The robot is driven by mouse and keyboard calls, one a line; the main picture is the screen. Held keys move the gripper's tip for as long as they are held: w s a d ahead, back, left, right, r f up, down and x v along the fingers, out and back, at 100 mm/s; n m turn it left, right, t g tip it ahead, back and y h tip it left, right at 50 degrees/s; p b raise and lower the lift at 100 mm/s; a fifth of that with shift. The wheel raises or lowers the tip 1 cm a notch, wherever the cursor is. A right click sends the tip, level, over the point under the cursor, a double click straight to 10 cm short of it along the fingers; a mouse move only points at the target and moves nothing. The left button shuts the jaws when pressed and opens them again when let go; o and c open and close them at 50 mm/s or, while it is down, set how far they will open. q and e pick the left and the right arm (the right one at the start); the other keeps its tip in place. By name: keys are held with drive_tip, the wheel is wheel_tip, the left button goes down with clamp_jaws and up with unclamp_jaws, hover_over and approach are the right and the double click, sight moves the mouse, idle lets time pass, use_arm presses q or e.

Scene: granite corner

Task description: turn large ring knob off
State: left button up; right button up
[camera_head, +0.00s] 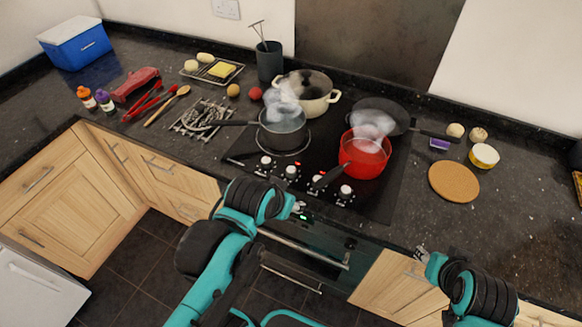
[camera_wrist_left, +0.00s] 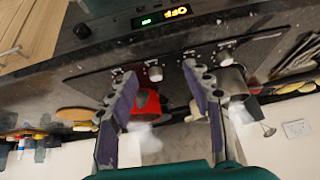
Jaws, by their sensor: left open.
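Several pale control knobs run in a row along the front of the black hob (camera_head: 228,158): the leftmost knob (camera_head: 265,163), a second knob (camera_head: 291,172), a third knob (camera_head: 318,181) and the rightmost knob (camera_head: 346,191). Red lights glow by some knobs. I cannot tell which one serves the large ring. My left gripper (camera_head: 298,209) is in front of the knob row. In the left wrist view its fingers (camera_wrist_left: 160,72) are spread, with one knob (camera_wrist_left: 155,73) seen between the tips, apart from them. My right gripper (camera_head: 422,254) is by the counter's front edge, right of the hob; its jaws are unclear.
A steaming grey saucepan (camera_head: 282,138), a red pan (camera_head: 364,160), a cream pot (camera_head: 318,105) and a dark frying pan (camera_head: 380,120) stand on the hob. The red pan's handle reaches over the knobs. A cork mat (camera_head: 453,181) lies right. The oven display (camera_wrist_left: 175,12) reads OFF.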

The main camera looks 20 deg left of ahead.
use_arm(q)
drive_tip(key=w+a+r+m+g+p, duration=0.2)
drive_tip(key=w+r+m+g+p, duration=0.15)
drive_tip(key=w, duration=0.45)
drive_tip(key=m+g+p, duration=0.3)
drive_tip(key=m, duration=0.2)
approach(291, 170)
drive_tip(key=shift+f+m, duration=0.25)
drive_tip(key=shift+f, duration=0.3)
wheel_tip(291, 170, down, 8)
drive_tip(key=shift+w+a+r+b, duration=0.1)
drive_tip(key=shift+w+r+b, duration=0.1)
drive_tip(key=shift+b, duration=0.85)
drive_tip(key=shift+s, duration=0.1)
clamp_jaws()
